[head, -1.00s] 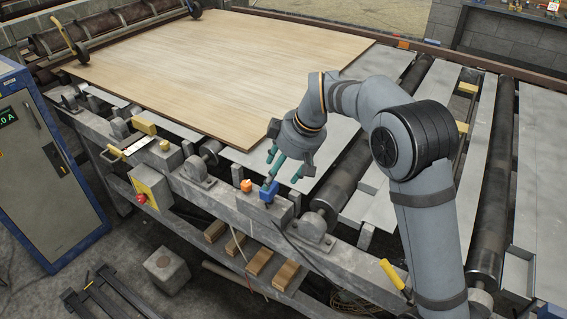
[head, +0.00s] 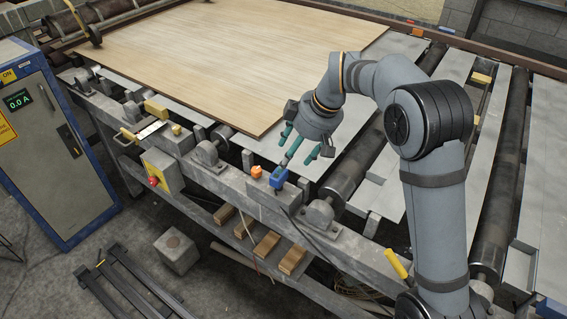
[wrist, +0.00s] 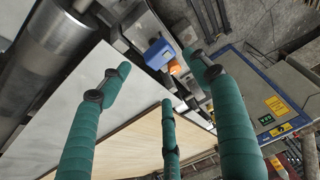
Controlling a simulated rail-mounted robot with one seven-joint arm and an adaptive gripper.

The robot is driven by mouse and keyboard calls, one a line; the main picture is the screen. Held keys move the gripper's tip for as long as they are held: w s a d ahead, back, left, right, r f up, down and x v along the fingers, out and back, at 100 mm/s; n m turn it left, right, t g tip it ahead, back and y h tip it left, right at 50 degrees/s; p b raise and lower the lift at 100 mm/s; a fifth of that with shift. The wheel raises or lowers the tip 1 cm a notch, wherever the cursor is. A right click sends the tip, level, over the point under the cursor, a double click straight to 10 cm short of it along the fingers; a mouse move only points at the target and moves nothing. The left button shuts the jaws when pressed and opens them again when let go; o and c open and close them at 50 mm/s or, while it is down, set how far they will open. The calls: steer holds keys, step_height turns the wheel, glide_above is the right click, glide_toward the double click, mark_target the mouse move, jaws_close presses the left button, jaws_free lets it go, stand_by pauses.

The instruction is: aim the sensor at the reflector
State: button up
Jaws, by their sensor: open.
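A small blue box (head: 278,177), which looks like the sensor, sits on the near side rail of the grey frame. It also shows in the wrist view (wrist: 158,53). My gripper (head: 297,160) has teal fingers spread open and empty, just above and behind the blue box. In the head view a fingertip appears close to the box; I cannot tell whether they touch. In the wrist view the box lies beyond and between the upper two fingertips. I cannot identify the reflector for certain; a small orange-red piece (head: 410,21) lies on the far rail.
An orange knob (head: 256,171) stands just left of the blue box. A large veneer sheet (head: 210,65) lies on the conveyor behind. A yellow box with a red button (head: 158,174) and a blue-grey cabinet (head: 65,150) stand left.

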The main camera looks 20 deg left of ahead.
mark_target(279, 181)
steer(key=x, duration=1)
steer(key=shift+c, duration=1.4)
